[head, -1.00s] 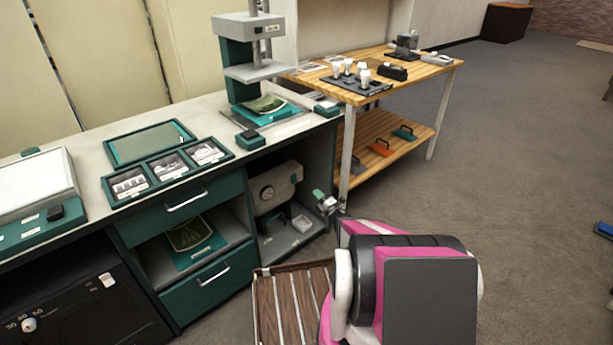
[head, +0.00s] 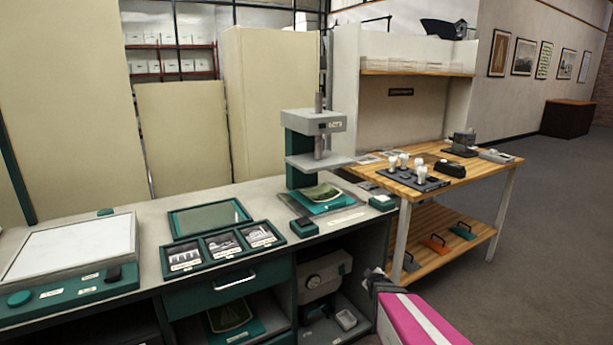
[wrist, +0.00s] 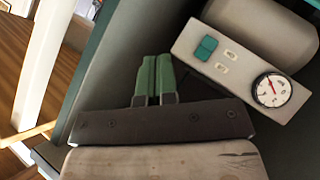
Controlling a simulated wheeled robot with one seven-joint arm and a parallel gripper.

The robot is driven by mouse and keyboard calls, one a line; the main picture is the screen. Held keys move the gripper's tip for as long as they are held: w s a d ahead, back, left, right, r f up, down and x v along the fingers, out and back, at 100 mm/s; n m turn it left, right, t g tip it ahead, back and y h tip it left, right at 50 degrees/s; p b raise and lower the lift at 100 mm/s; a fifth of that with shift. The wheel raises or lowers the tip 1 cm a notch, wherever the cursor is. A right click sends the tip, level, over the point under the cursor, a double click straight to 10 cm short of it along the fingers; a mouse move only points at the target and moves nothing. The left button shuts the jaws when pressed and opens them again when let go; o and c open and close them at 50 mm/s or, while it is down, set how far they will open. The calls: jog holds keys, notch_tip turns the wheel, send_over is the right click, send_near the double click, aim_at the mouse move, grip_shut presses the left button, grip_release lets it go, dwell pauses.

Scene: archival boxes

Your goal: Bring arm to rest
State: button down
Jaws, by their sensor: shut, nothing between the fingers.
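My gripper (wrist: 155,78) shows in the wrist view with its two green fingers pressed together and nothing between them. In the head view my gripper (head: 372,277) is at the lower right, by the right end of the green counter cabinet (head: 228,286). My pink and white arm runs from it to the bottom edge. In the wrist view a grey device with a round gauge (wrist: 272,90) lies to the right of the fingers. The head view shows that device (head: 322,283) in the cabinet's open lower bay.
A wooden bench (head: 485,178) with several white-topped items stands right of the counter. A press (head: 312,145), a framed tray (head: 222,247) and a light panel (head: 75,248) stand on the counter. Open floor (head: 560,250) lies to the right.

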jog(key=s+a+r+m+g, duration=0.2)
jog(key=s+g, duration=0.2)
jog(key=s, duration=0.3)
jog(key=s+a+r+m+g+y, duration=0.1)
jog(key=s+a+r+m+g, duration=0.2)
jog(key=s, duration=0.4)
jog(key=s+a+r+m+g, duration=0.3)
jog(key=s+g, duration=0.1)
jog(key=s, duration=0.3)
jog(key=shift+s+a+r+g, duration=0.15)
jog(key=shift+a+r+g, duration=0.1)
jog(key=shift+g, duration=0.15)
